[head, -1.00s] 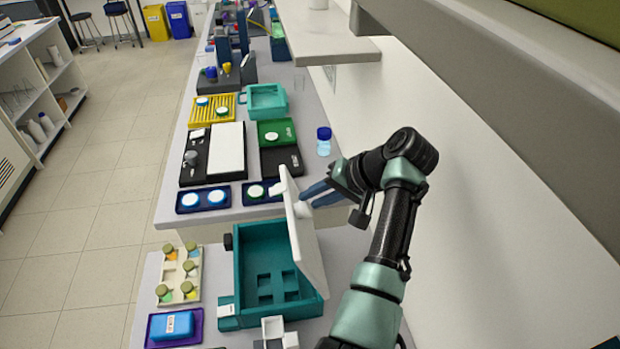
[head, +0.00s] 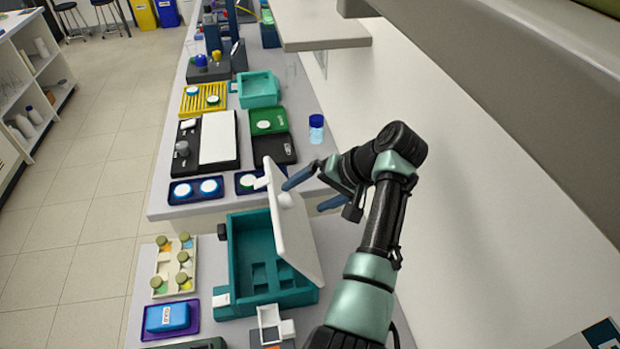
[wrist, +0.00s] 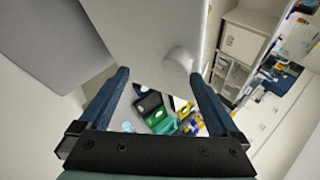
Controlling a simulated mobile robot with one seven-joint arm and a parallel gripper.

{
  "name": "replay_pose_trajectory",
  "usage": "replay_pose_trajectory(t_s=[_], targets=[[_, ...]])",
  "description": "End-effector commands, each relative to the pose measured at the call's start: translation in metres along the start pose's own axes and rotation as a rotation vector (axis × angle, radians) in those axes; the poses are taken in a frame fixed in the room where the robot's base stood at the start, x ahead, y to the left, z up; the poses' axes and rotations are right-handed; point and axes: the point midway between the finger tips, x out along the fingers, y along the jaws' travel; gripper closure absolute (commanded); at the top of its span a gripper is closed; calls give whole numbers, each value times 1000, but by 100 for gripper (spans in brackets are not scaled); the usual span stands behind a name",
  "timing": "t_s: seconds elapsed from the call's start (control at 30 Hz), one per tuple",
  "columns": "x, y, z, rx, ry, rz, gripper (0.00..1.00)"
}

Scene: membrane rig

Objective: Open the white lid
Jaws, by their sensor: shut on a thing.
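The white lid (head: 293,235) stands steeply raised along the right side of the teal box (head: 232,262), whose inside with square recesses shows. A round white knob (head: 287,200) sits on the lid's outer face; it also shows in the wrist view (wrist: 179,60). My gripper (head: 303,197) is at this outer side, to the right of the lid. It is shut on the lid, though its two blue fingers stand well apart. In the wrist view the fingers (wrist: 160,75) flank the knob, and their contact points are not clear.
A vial rack (head: 160,272) and a blue block (head: 167,318) on a purple tray lie left of the box. A small white holder (head: 269,325) stands in front. Dark trays and a blue-capped bottle (head: 316,130) are behind. The wall is close on the right.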

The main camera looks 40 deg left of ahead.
Motion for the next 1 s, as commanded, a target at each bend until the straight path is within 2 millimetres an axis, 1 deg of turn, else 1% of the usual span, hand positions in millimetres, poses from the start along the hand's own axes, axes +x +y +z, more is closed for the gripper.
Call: replay_pose_trajectory(t_s=[0.03,0.17,0.27,0.5,0.6,0.7,1.0], targets=[[1,6,4,10,-9,12,22],[-10,4,3,11,-8,11,22],[-24,3,3,10,-7,10,22],[-63,-2,2,3,-1,4,22],[-73,-2,3,1,0,2,22],[-77,-1,3,0,1,1,22],[-77,-1,3,-2,3,0,22]])
